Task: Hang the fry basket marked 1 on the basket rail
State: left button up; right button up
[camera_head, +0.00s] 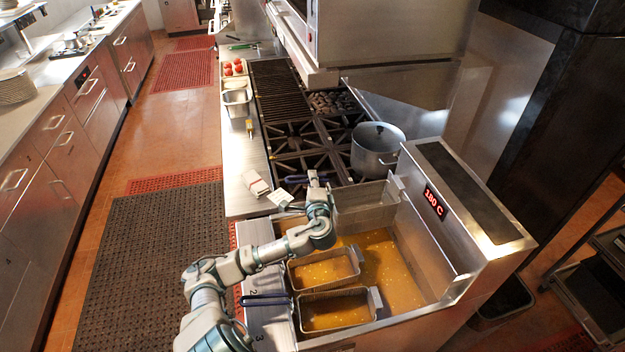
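The fry basket (365,208) at the far end of the fryer has a blue handle (294,179) pointing left. Its number is not readable, and it appears higher than the other two baskets. My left gripper (315,179) is at this handle and appears shut on it; the fingers are small in view. The basket's right end is close to the fryer's upright metal back (430,235), where the basket rail is not clearly distinguishable. I cannot tell whether they touch. My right gripper is not in view.
Two more baskets, a middle one (325,270) and a near one (337,312), sit in the oil (385,262). The fryer display (434,201) reads 180 C. White packets (256,184) lie on the left counter.

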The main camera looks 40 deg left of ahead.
pick_arm(q)
jog(key=o, duration=0.4)
jog(key=shift+r, duration=0.1)
jog(key=shift+d, duration=0.35)
jog(key=v, duration=1.2)
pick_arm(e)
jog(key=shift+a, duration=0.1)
